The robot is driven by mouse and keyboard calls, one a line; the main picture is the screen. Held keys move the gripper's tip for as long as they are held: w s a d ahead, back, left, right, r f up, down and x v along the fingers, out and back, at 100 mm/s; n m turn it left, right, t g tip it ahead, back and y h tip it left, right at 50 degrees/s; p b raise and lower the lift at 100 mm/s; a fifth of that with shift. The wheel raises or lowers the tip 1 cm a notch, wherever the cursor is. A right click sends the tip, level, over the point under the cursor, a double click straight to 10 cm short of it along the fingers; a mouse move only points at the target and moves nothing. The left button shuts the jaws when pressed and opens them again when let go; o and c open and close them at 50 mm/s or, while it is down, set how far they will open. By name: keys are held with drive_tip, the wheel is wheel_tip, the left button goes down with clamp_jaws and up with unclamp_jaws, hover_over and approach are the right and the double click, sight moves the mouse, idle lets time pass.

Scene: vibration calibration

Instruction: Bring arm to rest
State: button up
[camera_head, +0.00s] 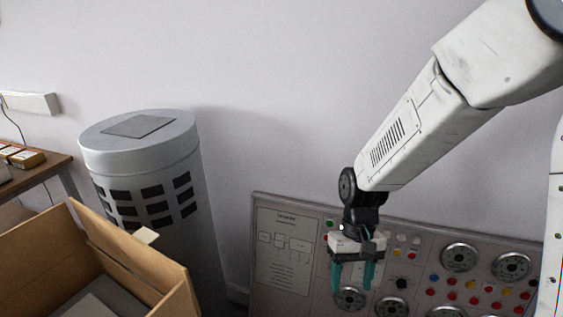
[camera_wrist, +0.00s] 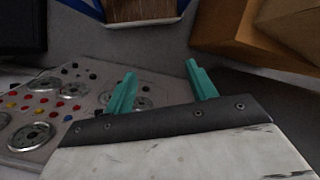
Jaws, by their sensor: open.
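My gripper (camera_head: 356,274) has two teal fingers and hangs pointing down from my white arm, in front of the control panel. In the wrist view my gripper (camera_wrist: 162,84) is open, with nothing between its fingers. The grey control panel (camera_head: 288,290) has round dials, coloured buttons and a printed diagram, and stands against the wall. The panel also shows at the left of the wrist view (camera_wrist: 72,88). I cannot tell the exact gap between my fingers and the panel.
A grey cylinder (camera_head: 140,150) with dark slots stands left of the panel. An open cardboard box (camera_head: 160,262) is at the lower left, and cardboard shows in the wrist view (camera_wrist: 235,30). A wooden table (camera_head: 35,170) is at the far left. The upper wall area is clear.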

drive_tip(key=s+d+r+t, duration=0.1)
drive_tip(key=s+d+r, duration=0.2)
drive_tip(key=s+r, duration=0.2)
drive_tip(key=s+d+r+m+t, duration=0.1)
drive_tip(key=s+d+r, duration=0.3)
drive_tip(key=r, duration=0.4)
drive_tip(key=s+d+r+t, duration=0.3)
drive_tip(key=s+d+r, duration=0.1)
drive_tip(key=r, duration=0.3)
drive_tip(key=shift+s+d+r+m+h, duration=0.2)
drive_tip(key=shift+s+r+m+h, duration=0.15)
drive_tip(key=shift+s, duration=0.45)
idle(0.9)
